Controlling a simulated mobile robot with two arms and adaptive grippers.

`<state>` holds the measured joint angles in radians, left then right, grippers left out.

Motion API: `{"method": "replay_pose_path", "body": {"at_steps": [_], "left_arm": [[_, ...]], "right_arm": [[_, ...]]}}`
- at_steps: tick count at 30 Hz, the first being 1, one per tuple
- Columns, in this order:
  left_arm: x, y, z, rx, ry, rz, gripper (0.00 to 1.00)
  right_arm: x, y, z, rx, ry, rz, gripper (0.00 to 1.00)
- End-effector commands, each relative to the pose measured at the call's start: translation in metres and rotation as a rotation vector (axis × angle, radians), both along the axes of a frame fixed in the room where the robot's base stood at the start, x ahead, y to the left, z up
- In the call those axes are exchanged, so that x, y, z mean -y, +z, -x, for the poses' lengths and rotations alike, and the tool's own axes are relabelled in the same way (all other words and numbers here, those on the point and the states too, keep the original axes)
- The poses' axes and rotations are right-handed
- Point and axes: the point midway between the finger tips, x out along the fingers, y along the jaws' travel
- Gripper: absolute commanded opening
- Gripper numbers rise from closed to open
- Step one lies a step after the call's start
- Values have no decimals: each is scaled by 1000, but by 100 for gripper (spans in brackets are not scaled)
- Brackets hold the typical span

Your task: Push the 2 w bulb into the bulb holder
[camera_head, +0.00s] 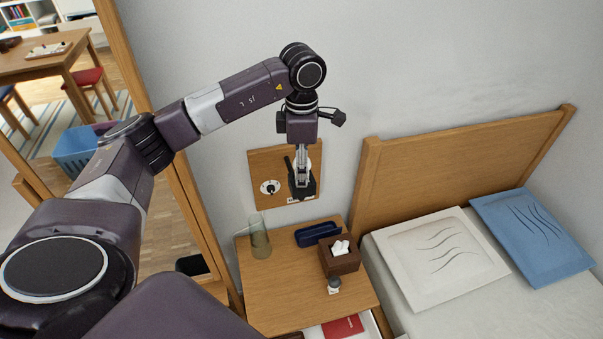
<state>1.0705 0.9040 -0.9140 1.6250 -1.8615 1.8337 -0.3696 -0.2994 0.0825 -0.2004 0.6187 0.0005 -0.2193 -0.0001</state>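My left gripper (302,182) reaches in from the left and points down in front of a wooden board (257,165) on the wall. Its fingers look close together, but the gap and any bulb between them are too small to make out. A black fixture (309,188) sits on the board behind and beside the fingertips; I cannot tell whether it is the bulb holder. A white round dial (270,187) is to its left. No bulb can be clearly identified. My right gripper is not in view.
The wooden nightstand (275,295) below holds a glass vase (259,240), a dark blue tray (318,234), a tissue box (340,257) and a small dark item (334,284). Its open drawer shows a red book (342,327). A bed headboard (440,175) stands at right.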

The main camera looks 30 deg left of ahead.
Motion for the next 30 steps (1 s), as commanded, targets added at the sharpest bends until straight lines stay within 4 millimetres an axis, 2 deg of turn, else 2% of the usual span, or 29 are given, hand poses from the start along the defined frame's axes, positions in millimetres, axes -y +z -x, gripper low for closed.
{"method": "replay_pose_path", "body": {"at_steps": [9, 13, 19, 30], "left_arm": [[1, 73, -2, 10, -1, 0, 43], [0, 94, -1, 9, 0, -1, 43], [1, 109, 0, 8, 0, -1, 43], [1, 110, 0, 6, -1, 0, 43]], "right_arm": [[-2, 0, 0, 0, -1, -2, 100], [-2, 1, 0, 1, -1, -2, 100], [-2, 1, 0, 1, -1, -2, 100], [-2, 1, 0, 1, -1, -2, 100]]}}
